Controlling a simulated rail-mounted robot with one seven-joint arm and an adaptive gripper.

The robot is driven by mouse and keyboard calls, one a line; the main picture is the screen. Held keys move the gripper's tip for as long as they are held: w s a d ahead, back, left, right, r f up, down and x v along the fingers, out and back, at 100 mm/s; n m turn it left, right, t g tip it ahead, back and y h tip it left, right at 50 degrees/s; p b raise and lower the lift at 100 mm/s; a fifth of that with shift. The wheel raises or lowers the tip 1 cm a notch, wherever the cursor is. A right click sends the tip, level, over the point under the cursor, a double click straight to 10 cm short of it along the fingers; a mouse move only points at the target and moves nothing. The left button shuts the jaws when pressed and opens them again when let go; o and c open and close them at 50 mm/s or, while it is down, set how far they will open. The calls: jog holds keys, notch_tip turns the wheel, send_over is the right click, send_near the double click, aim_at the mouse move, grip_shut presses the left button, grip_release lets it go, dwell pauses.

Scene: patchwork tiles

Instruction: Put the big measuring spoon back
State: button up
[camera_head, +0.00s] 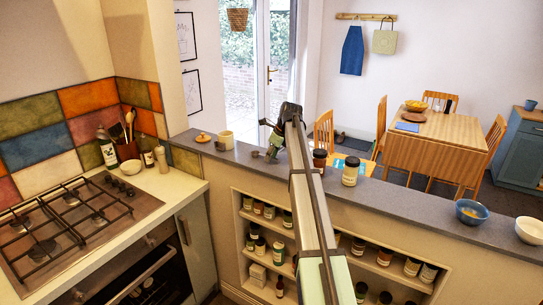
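My arm reaches up the middle of the picture to the grey ledge (400,201). My gripper (270,153) points down at the ledge top, left of the arm. It is small and dark here, and I cannot tell whether its fingers are open or shut. A small greyish piece (255,154) shows just left of the fingertips. It may be a measuring spoon, but I cannot tell, nor whether the gripper touches it. Another small grey metal-looking piece (220,146) sits further left, in front of a cream mug (226,136). I cannot identify the big measuring spoon for certain.
A dark jar (320,159) and a pale-labelled jar (350,171) stand right of my arm. A blue bowl (471,212) and a cream bowl (530,231) stand at the ledge's right end. Shelves of jars (270,212) lie below. The ledge between jars and bowls is clear.

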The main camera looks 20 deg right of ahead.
jog(key=shift+r, duration=0.1)
jog(key=b+v, duration=0.3)
jog(key=v, duration=0.9)
